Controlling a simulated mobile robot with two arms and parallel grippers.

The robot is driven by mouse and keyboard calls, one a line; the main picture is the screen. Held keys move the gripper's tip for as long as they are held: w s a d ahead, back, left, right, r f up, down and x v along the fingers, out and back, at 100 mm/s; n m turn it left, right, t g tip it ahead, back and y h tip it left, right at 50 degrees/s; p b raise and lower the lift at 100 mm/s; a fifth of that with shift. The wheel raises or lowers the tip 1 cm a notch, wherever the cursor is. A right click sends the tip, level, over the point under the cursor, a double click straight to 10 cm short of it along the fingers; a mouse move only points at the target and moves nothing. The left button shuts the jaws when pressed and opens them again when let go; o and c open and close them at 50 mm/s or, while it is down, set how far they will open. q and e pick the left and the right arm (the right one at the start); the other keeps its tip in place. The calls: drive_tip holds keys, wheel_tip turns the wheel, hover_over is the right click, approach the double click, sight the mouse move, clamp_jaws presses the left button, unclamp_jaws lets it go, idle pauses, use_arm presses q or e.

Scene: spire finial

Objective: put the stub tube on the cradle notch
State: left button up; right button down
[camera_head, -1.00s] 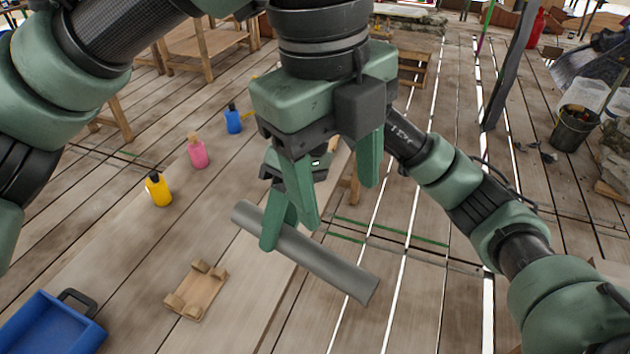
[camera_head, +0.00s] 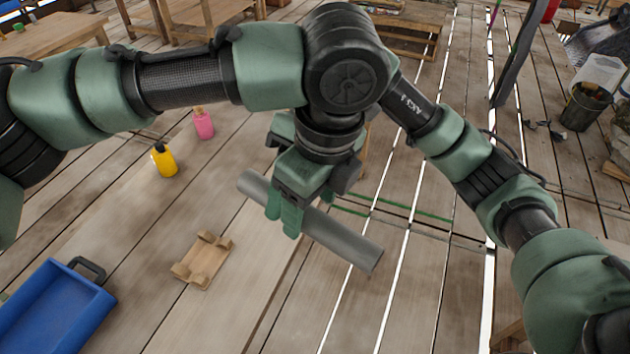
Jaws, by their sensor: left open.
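The stub tube (camera_head: 345,243), a grey cylinder, is held slanted in the air past the edge of the bench. My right gripper (camera_head: 272,208) is shut on it toward its left end and is mostly hidden behind my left gripper. My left gripper (camera_head: 308,210) is open, pointing down just over the tube, with its fingers close to it. I cannot tell whether they touch it. The cradle (camera_head: 203,260), a small wooden block with raised corner posts around its notch, sits empty on the bench, left of and below the tube in the picture.
A blue tray (camera_head: 55,310) with a dark handle is at the lower left. A yellow bottle (camera_head: 164,162) and a pink bottle (camera_head: 203,124) stand behind the cradle. The bench surface (camera_head: 140,235) around the cradle is clear. A dark bucket (camera_head: 583,107) stands far right.

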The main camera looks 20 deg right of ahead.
use_arm(q)
drive_tip(key=shift+f, duration=0.65)
drive_tip(key=shift+w, duration=0.1)
clamp_jaws()
use_arm(e)
drive_tip(key=c, duration=0.8)
unclamp_jaws()
drive_tip(key=shift+c, duration=0.2)
drive_tip(key=shift+r, duration=0.1)
